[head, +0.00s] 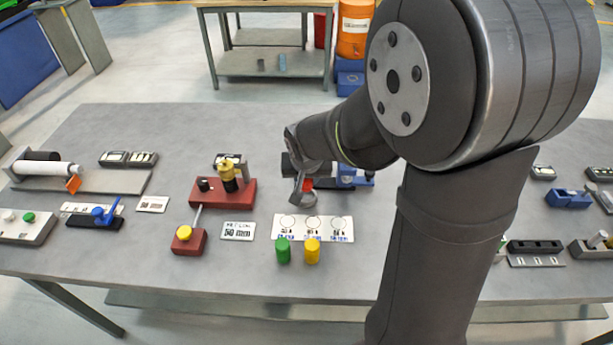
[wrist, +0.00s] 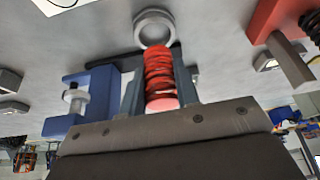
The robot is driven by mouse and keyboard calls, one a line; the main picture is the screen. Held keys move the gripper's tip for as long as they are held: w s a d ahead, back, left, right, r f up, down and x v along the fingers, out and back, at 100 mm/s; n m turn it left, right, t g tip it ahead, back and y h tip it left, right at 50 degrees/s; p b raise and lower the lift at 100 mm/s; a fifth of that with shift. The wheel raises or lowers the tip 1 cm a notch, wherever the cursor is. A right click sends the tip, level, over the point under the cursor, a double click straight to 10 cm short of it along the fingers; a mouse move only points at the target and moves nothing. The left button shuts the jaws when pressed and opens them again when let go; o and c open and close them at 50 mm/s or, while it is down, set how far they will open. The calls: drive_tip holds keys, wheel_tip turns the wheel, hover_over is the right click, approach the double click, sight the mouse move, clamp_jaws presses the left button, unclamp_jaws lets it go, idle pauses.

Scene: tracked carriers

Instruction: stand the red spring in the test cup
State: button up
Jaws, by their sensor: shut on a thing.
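The red spring (wrist: 159,75) is held between the two fingers of my gripper (wrist: 160,85) in the wrist view. Its pink end faces the camera and its far end lies close to a grey ring-shaped cup (wrist: 153,27), which looks like the test cup. I cannot tell whether the spring touches the cup; its rim shows beyond the spring. In the head view a little of the red spring (head: 307,185) shows at my gripper (head: 304,182), just above the grey cup (head: 301,198). My arm hides much of this spot.
A blue fixture (wrist: 90,100) stands beside the gripper. A white card (head: 340,228) with circles lies in front, with a green cylinder (head: 283,251) and a yellow cylinder (head: 312,251) at its near edge. A red-based press (head: 225,192) stands to the left.

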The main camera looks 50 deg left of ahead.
sight(307, 187)
drive_tip(key=shift+f, duration=2.05)
idle(1.4)
drive_tip(key=o, duration=1.6)
drive_tip(key=shift+c, duration=0.2)
drive_tip(key=shift+r, duration=3.5)
drive_tip(key=shift+f, duration=3.5)
drive_tip(key=shift+r, duration=0.15)
